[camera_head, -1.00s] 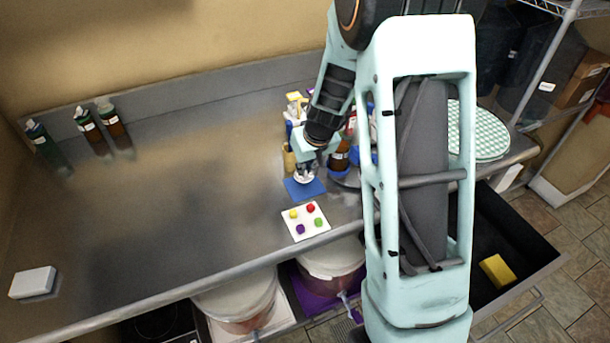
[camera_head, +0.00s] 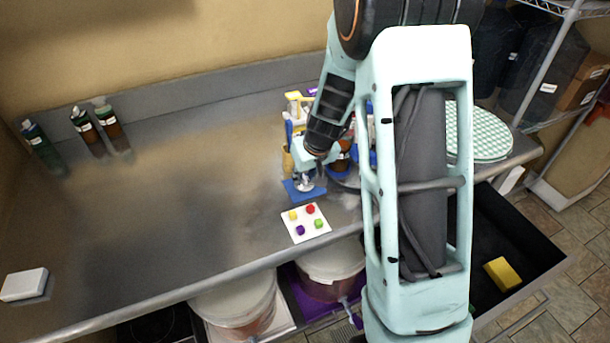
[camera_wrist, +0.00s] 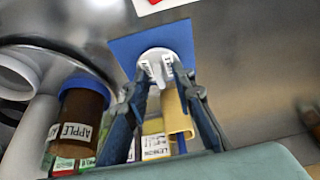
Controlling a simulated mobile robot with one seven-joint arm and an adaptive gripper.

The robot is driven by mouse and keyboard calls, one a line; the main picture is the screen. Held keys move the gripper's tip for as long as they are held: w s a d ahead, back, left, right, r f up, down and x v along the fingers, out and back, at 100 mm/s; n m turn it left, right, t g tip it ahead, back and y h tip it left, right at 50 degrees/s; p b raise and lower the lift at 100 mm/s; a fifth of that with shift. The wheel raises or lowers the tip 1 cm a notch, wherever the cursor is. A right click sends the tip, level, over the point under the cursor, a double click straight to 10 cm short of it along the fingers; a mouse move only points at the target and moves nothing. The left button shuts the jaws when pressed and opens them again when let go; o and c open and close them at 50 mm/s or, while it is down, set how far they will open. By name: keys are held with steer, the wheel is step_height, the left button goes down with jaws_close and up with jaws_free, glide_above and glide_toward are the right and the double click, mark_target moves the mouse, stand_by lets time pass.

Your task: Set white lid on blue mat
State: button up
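The white lid (camera_wrist: 184,51) is a round disc over the blue mat (camera_wrist: 127,49) in the wrist view. In the head view the blue mat (camera_head: 291,191) lies near the counter's front edge, below my gripper (camera_head: 305,184), which mostly hides the lid. Whether the lid's underside touches the mat cannot be told.
A white board (camera_head: 306,229) with several coloured pieces lies just in front of the mat. Bottles, one an apple bottle (camera_wrist: 80,118), crowd behind my gripper. Buckets (camera_head: 236,306) stand below the edge. The counter's left is mostly clear.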

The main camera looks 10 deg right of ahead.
steer(key=shift+r, duration=0.5)
steer(key=p+v, duration=0.1)
steer(key=v, duration=1)
steer(key=shift+r, duration=0.15)
steer(key=shift+d, duration=0.1)
